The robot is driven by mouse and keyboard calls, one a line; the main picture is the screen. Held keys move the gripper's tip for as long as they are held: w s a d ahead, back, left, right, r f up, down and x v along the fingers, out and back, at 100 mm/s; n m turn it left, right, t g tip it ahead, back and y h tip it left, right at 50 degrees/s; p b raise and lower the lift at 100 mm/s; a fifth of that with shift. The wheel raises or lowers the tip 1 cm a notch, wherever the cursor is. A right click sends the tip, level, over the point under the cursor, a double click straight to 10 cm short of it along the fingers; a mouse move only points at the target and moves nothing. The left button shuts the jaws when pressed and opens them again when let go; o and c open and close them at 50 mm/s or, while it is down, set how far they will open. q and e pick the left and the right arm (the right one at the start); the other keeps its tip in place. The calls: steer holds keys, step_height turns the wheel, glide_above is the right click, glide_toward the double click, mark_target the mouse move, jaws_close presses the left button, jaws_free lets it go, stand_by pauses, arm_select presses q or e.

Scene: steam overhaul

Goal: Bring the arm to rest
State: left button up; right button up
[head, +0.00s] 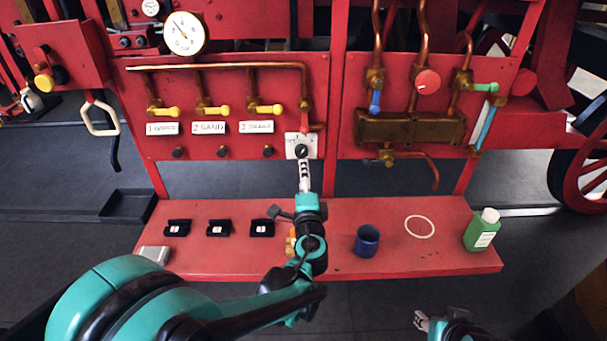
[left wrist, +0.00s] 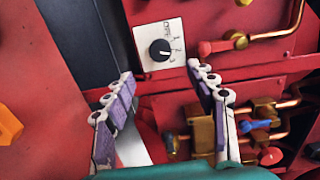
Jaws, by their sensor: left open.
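My left gripper (head: 304,178) points up at the white selector plate (head: 293,140) with its black knob (head: 302,151) on the red panel. In the left wrist view my left gripper (left wrist: 160,75) is open and empty, its two fingers well apart. The knob (left wrist: 160,50) shows beyond the fingertips, between them and not gripped; its white plate (left wrist: 172,32) carries printed marks. My right gripper (head: 422,321) shows only partly at the bottom edge of the head view, low in front of the shelf; its jaw opening is unclear.
The red shelf (head: 390,207) holds several black blocks (head: 219,229), a blue cup (head: 367,241), a white ring (head: 420,227) and a green bottle (head: 482,230). Yellow-handled valves (head: 212,110), a gauge (head: 184,33) and copper pipes fill the panels above. A black tray (head: 127,207) lies left.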

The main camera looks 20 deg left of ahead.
stand_by(0.3)
arm_select(q)
steer(key=s+a+f+n+g, duration=0.4)
steer(key=s+a+n+g, duration=0.3)
steer(key=s, duration=0.4)
steer(key=s+d+f+n+g+h, duration=0.1)
steer(key=s+d+f+n+h, duration=0.1)
steer(key=s, duration=0.5)
steer(key=s+d+f+n+g+h, duration=0.1)
steer(key=s+d+f+n+h, duration=0.2)
steer(key=s, duration=0.5)
steer(key=shift+d+f+n+g, duration=0.4)
steer(key=shift+d+n, duration=0.25)
steer(key=shift+n, duration=0.45)
